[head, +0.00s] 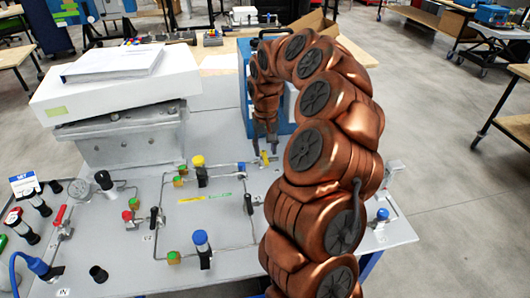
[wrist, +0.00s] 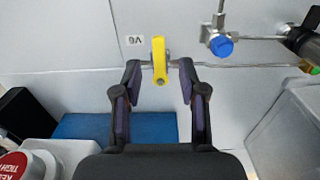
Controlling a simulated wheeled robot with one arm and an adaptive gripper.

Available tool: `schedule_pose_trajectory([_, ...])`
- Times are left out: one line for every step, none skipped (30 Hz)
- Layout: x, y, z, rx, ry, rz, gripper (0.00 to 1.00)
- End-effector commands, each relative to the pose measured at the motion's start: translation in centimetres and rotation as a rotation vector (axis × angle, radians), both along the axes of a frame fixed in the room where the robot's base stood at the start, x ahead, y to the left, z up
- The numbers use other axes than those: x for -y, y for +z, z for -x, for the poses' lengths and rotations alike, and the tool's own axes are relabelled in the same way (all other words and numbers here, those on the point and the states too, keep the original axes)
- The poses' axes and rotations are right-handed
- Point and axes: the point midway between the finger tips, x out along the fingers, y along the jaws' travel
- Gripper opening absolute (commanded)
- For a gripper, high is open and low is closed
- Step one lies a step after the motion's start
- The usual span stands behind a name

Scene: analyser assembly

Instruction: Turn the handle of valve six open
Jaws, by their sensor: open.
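The yellow handle (wrist: 159,62) of valve six is in the upper middle of the wrist view, beside an upside-down V6 label (wrist: 135,41). The handle points up and down in that view, across the thin metal pipe (wrist: 235,66). My gripper (wrist: 160,80) is open, with one dark finger on each side of the handle. A gap shows between the handle and each finger. In the head view the yellow handle (head: 264,157) is small, just below my gripper (head: 265,138). My arm hides much of the panel to its right.
A blue-capped fitting (wrist: 220,45) stands right of the handle. The grey panel (head: 120,250) carries several other valves and pipes; a white box (head: 115,85) stands behind.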

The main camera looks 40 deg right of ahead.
Motion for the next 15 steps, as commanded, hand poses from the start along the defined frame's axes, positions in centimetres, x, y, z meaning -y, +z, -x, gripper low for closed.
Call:
schedule_pose_trajectory([-0.1,-0.6,0.1,-0.004,-0.001,-0.003,0.42])
schedule_pose_trajectory([0.0,-1.0,0.1,-0.005,-0.001,-0.003,0.42])
schedule_pose_trajectory([0.1,-1.4,0.1,-0.005,-0.002,-0.002,0.42])
schedule_pose_trajectory([0.1,-1.8,0.1,-0.005,-0.002,-0.002,0.42])
schedule_pose_trajectory([0.1,-2.1,0.1,-0.004,-0.002,-0.002,0.42])
schedule_pose_trajectory([0.1,-2.4,0.1,-0.001,-0.003,-0.002,0.42])
schedule_pose_trajectory([0.1,-2.6,0.1,-0.001,-0.003,-0.002,0.42])
schedule_pose_trajectory([0.1,-2.8,0.1,-0.001,-0.004,-0.002,0.42])
schedule_pose_trajectory([0.2,-2.9,0.1,-0.001,-0.005,-0.002,0.42])
schedule_pose_trajectory([0.2,-3.0,0.1,-0.001,-0.005,-0.002,0.42])
schedule_pose_trajectory([0.2,-3.1,0.1,-0.001,-0.005,-0.002,0.42])
schedule_pose_trajectory([0.2,-3.2,0.1,0.0,-0.005,-0.001,0.42])
schedule_pose_trajectory([0.2,-3.2,0.1,0.0,-0.004,-0.001,0.42])
schedule_pose_trajectory([0.2,-3.2,0.1,0.0,-0.004,-0.001,0.42])
schedule_pose_trajectory([0.2,-3.2,0.1,0.0,-0.004,-0.001,0.42])
